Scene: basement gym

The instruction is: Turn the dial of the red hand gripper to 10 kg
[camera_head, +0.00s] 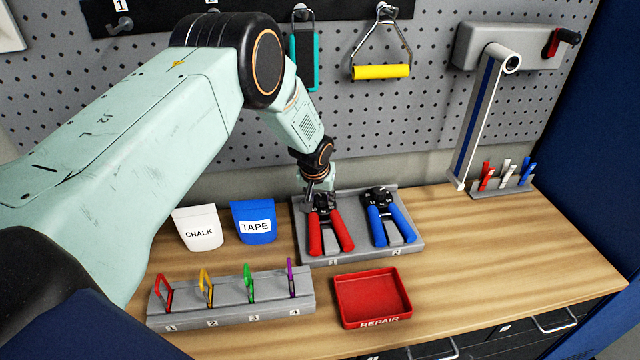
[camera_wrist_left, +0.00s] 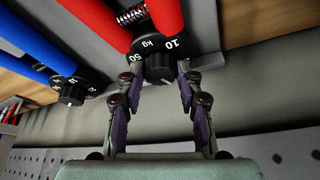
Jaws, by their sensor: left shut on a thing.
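The red hand gripper (camera_head: 316,238) lies in slot 1 of a grey tray (camera_head: 428,249), its red handles toward the front. Its black dial end is at the back, partly hidden by my left gripper (camera_head: 318,190). In the left wrist view the fingers of my left gripper (camera_wrist_left: 158,80) are shut on the black dial knob (camera_wrist_left: 158,66), one on each side. White "50", "kg" and "10" show on the black dial ring (camera_wrist_left: 155,45); I cannot tell which mark is set. The blue hand gripper (camera_head: 378,228) lies beside it in slot 2. My right gripper is not in view.
An empty red REPAIR tray (camera_head: 372,298) stands in front. A numbered grey rack (camera_head: 230,310) with coloured clips is at front left. CHALK (camera_head: 199,232) and TAPE (camera_head: 254,226) holders stand left of the tray. A pegboard (camera_head: 430,110) rises behind. The right bench is mostly clear.

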